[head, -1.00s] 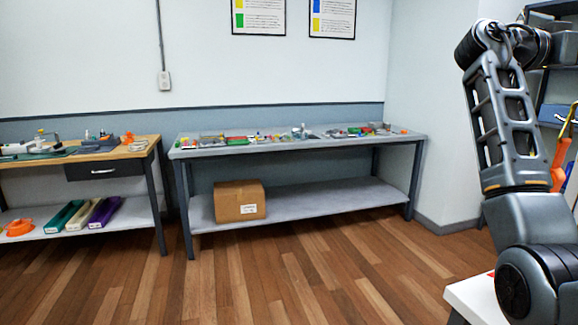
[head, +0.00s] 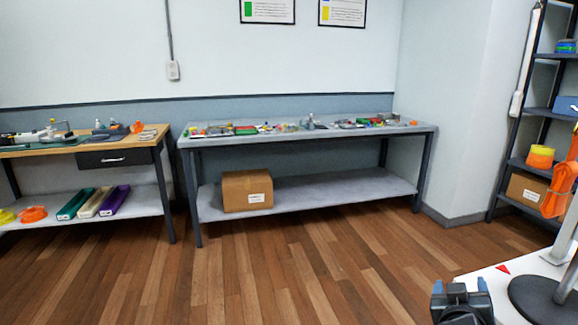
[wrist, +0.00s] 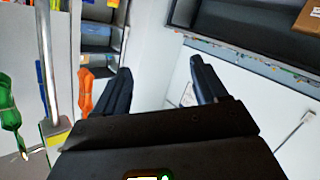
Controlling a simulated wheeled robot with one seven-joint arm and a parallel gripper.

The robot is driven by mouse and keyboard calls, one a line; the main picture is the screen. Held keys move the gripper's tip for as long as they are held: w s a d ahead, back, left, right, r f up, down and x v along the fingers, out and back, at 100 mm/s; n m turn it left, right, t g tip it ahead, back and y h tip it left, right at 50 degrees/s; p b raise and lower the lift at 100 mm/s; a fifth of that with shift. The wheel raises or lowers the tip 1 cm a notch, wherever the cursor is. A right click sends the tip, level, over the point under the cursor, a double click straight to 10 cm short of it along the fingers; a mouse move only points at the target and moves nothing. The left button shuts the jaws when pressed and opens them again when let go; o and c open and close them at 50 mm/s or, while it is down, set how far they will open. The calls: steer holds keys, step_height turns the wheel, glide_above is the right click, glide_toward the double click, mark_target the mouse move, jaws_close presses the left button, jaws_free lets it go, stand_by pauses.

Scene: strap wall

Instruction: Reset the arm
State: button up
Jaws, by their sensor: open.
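My gripper (head: 461,287) shows at the bottom right of the head view, low beside the white table, with its blue-tipped fingers apart. In the wrist view my gripper (wrist: 160,88) has two dark fingers spread wide with nothing between them. The wrist picture is tilted, and the room lies beyond the fingers. Most of my arm is out of the head view.
A white table (head: 498,288) with a dark round stand base (head: 545,300) is at the lower right. Orange straps (head: 560,178) hang above it; green straps (wrist: 8,105) show in the wrist view. A grey workbench (head: 300,138) stands behind open wooden floor (head: 290,265).

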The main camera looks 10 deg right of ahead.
steer(key=s+a+f+n+t+y, duration=0.15)
steer(key=s+a+f+y, duration=0.25)
steer(key=s+a, duration=0.45)
steer(key=s+a+f+n+t+y, duration=0.1)
steer(key=s+a+f+n+y, duration=0.15)
steer(key=s+a+f, duration=0.65)
steer(key=s+a+r+y, duration=0.1)
steer(key=s+r+y, duration=0.1)
steer(key=s+r, duration=0.5)
steer(key=s+a+r+y, duration=0.1)
steer(key=s+r+y, duration=0.1)
steer(key=s+r, duration=0.6)
steer(key=s+t, duration=0.1)
steer(key=s, duration=0.6)
steer(key=shift+s+a+m, duration=0.3)
steer(key=shift+a+m, duration=0.1)
